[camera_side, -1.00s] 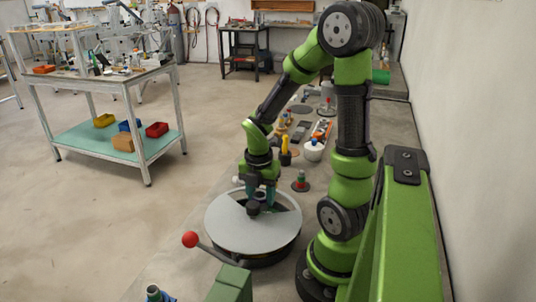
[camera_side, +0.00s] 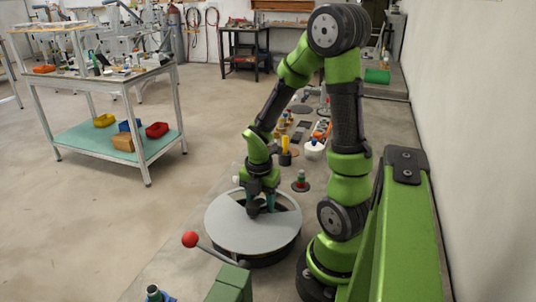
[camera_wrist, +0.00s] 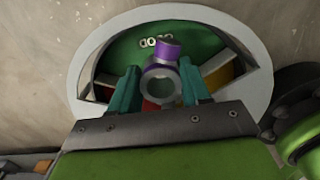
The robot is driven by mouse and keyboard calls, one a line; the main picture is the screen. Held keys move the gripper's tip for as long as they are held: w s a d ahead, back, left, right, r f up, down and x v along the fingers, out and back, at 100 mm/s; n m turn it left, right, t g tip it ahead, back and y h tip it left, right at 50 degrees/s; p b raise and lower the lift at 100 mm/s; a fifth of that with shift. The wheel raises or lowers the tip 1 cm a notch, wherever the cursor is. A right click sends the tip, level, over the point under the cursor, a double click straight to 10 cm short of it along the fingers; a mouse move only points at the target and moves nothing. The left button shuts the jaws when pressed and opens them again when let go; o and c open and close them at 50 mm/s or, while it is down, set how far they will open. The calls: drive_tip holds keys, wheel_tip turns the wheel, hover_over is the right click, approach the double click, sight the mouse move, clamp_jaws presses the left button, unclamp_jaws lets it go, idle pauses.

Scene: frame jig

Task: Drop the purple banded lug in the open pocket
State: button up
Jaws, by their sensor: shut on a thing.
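My gripper (camera_wrist: 158,82) is shut on the purple banded lug (camera_wrist: 166,52), seen between its teal fingers in the wrist view. The lug shows a purple band and a grey ring-shaped end. The round drum has a grey cover (camera_side: 242,232) with an opening on its far side. My gripper (camera_side: 262,205) is low over that opening in the side view. Through it, the wrist view shows a green pocket (camera_wrist: 125,50) with small pale marks, plus yellow and red-orange parts beside it. The lug hides part of the opening. I cannot tell its height above the pocket floor.
A lever with a red knob (camera_side: 190,239) stands at the drum's near left. A red-and-green piece on a dark base (camera_side: 301,181) and a white pot (camera_side: 313,150) stand beyond the drum. More parts line the bench farther back.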

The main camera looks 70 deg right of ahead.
drive_tip(key=o, duration=1.2)
drive_tip(key=shift+o, duration=0.5)
drive_tip(key=shift+o, duration=0.5)
drive_tip(key=shift+r, duration=0.1)
wheel_tip(320, 180, up, 9)
